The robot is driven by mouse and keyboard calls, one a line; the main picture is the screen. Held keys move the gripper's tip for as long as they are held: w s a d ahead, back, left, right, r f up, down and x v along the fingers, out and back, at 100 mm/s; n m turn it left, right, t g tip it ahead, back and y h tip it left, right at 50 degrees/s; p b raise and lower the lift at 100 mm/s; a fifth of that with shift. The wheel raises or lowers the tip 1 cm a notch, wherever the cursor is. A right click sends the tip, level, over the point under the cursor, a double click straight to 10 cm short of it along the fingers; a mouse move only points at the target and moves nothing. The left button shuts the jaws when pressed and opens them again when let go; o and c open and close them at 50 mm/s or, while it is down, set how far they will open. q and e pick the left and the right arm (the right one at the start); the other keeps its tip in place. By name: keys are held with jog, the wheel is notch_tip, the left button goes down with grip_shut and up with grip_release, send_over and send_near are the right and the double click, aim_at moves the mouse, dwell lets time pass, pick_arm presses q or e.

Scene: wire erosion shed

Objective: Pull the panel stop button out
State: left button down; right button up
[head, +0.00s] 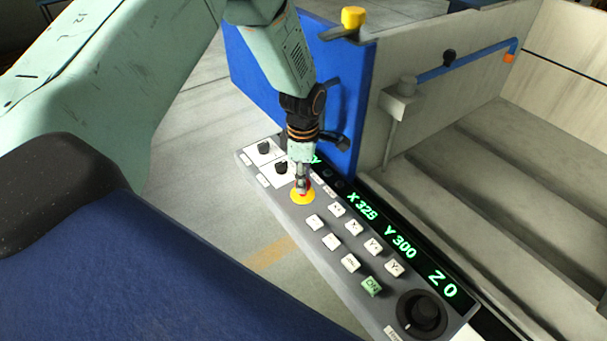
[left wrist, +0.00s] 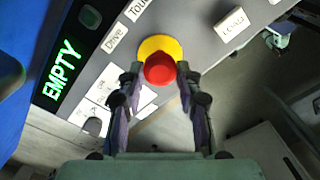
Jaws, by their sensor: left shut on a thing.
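The panel stop button (left wrist: 160,69) is a red round knob on a yellow disc, seen in the left wrist view. In the head view its yellow disc (head: 302,196) shows on the grey control panel (head: 328,270), with most of the red knob hidden by the gripper. My left gripper (left wrist: 155,72) has one finger on each side of the red knob and is shut on it. The left gripper (head: 302,187) comes down onto the button from above in the head view.
The panel has white keys, a green key (head: 371,286), a black handwheel (head: 422,314) and a green-lettered display (head: 400,243). A blue door panel (head: 290,85) stands close behind my left gripper. A grey tank with steps (head: 490,180) lies to the right.

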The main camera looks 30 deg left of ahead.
pick_arm(q)
jog(key=shift+s, duration=0.1)
jog(key=c, duration=0.9)
grip_release()
jog(key=shift+a, duration=0.1)
jog(key=shift+o, duration=0.2)
jog(key=shift+r, duration=0.3)
notch_tip(320, 180, up, 11)
jog(key=shift+r, duration=0.2)
